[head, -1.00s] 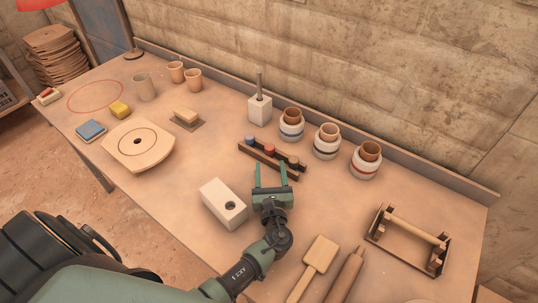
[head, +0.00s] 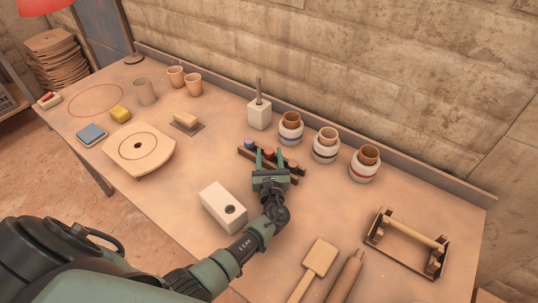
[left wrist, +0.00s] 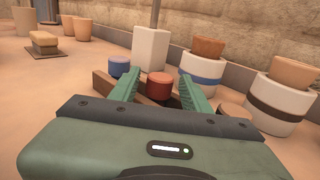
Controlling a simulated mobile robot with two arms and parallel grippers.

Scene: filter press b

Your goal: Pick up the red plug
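The red plug (head: 268,153) stands in the middle of a dark wooden rack (head: 241,152), between a blue plug (head: 249,144) and a tan plug (head: 292,162). My left gripper (head: 269,155) is open at the rack, one finger to each side of the red plug. In the left wrist view the red plug (left wrist: 159,84) shows between the two fingertips (left wrist: 158,72), with a gap on both sides. The blue plug (left wrist: 119,66) is outside the left finger. My right gripper is not in view.
A white block with a hole (head: 222,206) lies on the table near my left forearm. Banded jars (head: 326,148) and a white holder with a rod (head: 259,114) stand behind the rack. A wooden paddle (head: 318,258) and a roller frame (head: 407,240) are at the right.

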